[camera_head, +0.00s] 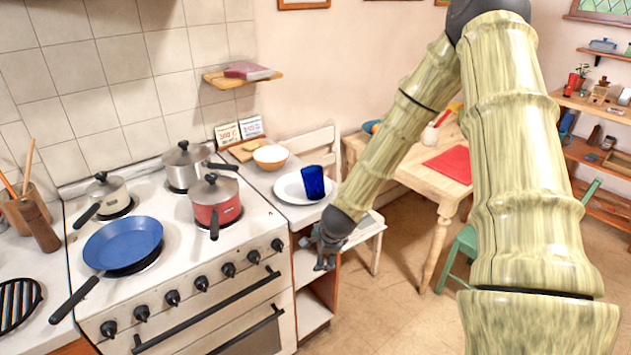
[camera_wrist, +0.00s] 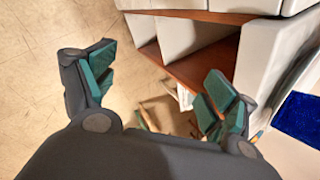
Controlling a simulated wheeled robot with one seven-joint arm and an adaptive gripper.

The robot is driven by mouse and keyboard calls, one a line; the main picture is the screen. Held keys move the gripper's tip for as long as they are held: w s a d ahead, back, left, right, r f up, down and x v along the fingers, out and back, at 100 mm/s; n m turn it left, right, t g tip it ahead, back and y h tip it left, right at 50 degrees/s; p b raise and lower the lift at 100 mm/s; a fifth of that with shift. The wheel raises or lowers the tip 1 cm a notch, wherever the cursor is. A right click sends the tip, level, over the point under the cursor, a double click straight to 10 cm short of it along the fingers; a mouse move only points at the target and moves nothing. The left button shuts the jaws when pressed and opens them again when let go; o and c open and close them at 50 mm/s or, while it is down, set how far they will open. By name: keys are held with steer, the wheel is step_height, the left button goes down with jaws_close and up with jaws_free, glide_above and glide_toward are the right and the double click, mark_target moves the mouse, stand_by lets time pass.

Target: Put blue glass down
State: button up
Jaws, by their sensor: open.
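The blue glass (camera_head: 313,182) stands upright on a white plate (camera_head: 290,188) on the counter right of the stove. In the wrist view a blue patch at the right edge looks like the glass (camera_wrist: 298,117), only partly in frame. My gripper (camera_head: 325,262) is beside the counter's front right corner, lower than the glass and apart from it. In the wrist view my gripper (camera_wrist: 155,95) has its two green-padded fingers spread wide, with nothing between them.
The stove (camera_head: 190,260) at left holds a blue pan (camera_head: 123,241), a red pot (camera_head: 215,199) and other pots. Open shelves (camera_head: 312,310) lie under the counter. A white chair (camera_head: 308,150) and wooden table (camera_head: 420,165) stand behind.

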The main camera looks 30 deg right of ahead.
mark_target(318, 173)
steer(key=w+d+r+m+t+y+p, duration=0.1)
steer(key=w+d+r+m, duration=0.25)
steer(key=r, duration=0.35)
steer(key=w+d+r+m+t+p, duration=0.1)
steer(key=w+d+r+m, duration=0.25)
steer(key=r, duration=0.35)
steer(key=w+d+r+m+t+y+p, duration=0.1)
steer(key=w+d+r+m+t+p, duration=0.1)
steer(key=r+m, duration=0.4)
steer(key=shift+n, duration=0.6)
steer(key=shift+w+d+r+p+x, duration=0.1)
steer(key=shift+p+x, duration=0.2)
steer(key=shift+x, duration=1.4)
steer(key=shift+w+d+r+p+x, duration=0.1)
steer(key=shift+p+x, duration=0.15)
steer(key=shift+x, duration=1.45)
steer(key=shift+w+d+p+x, duration=0.1)
steer(key=shift+p+x, duration=0.2)
steer(key=shift+x, duration=1.4)
steer(key=c, duration=1.3)
steer(key=shift+c, duration=0.3)
steer(key=shift+r, duration=0.1)
